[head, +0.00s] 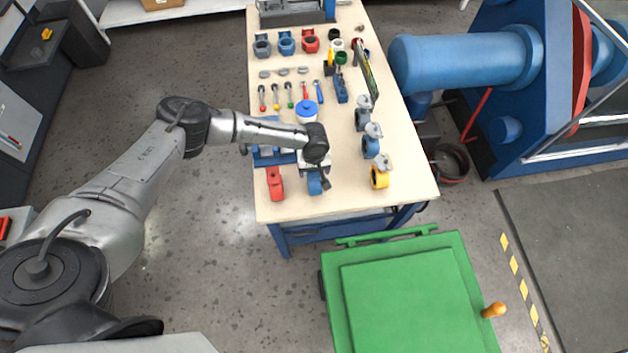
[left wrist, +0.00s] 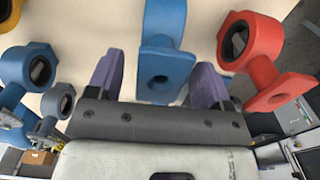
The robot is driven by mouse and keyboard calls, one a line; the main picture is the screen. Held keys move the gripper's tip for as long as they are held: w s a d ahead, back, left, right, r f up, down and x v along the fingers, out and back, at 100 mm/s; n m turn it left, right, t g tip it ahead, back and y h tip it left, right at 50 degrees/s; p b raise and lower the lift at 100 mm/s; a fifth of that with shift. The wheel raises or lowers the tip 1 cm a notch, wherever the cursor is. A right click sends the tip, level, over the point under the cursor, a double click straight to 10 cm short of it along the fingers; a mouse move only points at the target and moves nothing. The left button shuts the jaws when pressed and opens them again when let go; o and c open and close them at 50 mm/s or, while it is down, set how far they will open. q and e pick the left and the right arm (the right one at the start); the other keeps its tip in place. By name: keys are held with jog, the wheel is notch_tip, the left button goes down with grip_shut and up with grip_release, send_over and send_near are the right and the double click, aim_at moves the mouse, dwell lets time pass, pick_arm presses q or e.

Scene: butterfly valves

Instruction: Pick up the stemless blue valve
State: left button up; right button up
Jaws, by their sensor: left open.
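A stemless blue valve (head: 314,186) stands near the front edge of the table, partly hidden by my left gripper (head: 321,176). In the left wrist view the blue valve (left wrist: 165,45) lies between the two purple fingers of my left gripper (left wrist: 158,82), with its holed flange towards the palm. The fingers are open, one on each side, with gaps showing between them and the valve. No stem shows on it. My right gripper is not in view.
A red valve (head: 275,183) stands just left of the blue one, and a yellow valve (head: 379,178) to its right. Another blue valve (head: 371,148) with a silver top stands behind the yellow one. A green cart (head: 400,295) stands before the table (head: 340,207).

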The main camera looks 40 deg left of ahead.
pick_arm(q)
jog(key=shift+f, duration=0.15)
jog(key=shift+c, duration=0.4)
grip_shut()
dwell(0.5)
